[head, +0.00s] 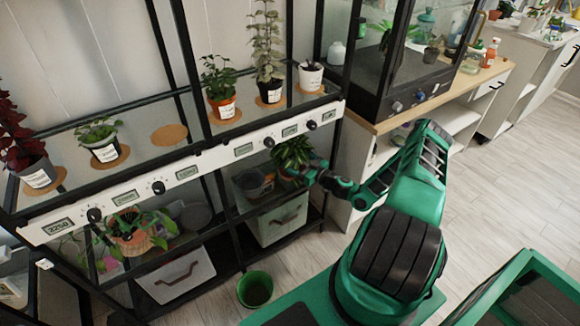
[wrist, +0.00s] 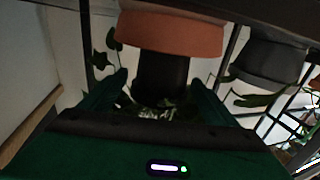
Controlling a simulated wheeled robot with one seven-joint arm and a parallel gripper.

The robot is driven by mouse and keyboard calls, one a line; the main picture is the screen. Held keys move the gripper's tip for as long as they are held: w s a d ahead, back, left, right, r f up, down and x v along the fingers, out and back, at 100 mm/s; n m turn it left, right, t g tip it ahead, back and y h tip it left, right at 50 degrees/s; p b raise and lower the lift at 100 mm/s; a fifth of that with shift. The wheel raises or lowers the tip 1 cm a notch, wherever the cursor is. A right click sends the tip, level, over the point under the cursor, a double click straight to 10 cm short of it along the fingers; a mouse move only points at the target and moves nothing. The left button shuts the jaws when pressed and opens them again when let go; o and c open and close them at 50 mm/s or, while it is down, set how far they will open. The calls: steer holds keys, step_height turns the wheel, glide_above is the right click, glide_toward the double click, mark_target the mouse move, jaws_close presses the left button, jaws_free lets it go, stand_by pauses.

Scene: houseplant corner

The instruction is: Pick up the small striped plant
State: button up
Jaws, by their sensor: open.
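A small green leafy plant (head: 292,152) stands on the lower shelf beside my gripper (head: 312,174); it seems to be the striped plant, though stripes are hard to make out in the head view. Its pot is mostly hidden. In the wrist view, a terracotta pot (wrist: 170,35) fills the top middle. A dark section (wrist: 162,80) lies below it, with pale-streaked leaves (wrist: 155,110) under that. My gripper's open fingers (wrist: 160,90) stand on either side of the dark section. I cannot tell whether they touch it.
Grey pots (head: 254,182) stand left of the plant; one shows close by in the wrist view (wrist: 270,62). The upper shelf's white control rail (head: 215,155) runs just above. A storage bin (head: 275,220) sits below. The cabinet is at right.

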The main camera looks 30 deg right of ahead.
steer(key=c, duration=1.2)
steer(key=shift+r, duration=0.15)
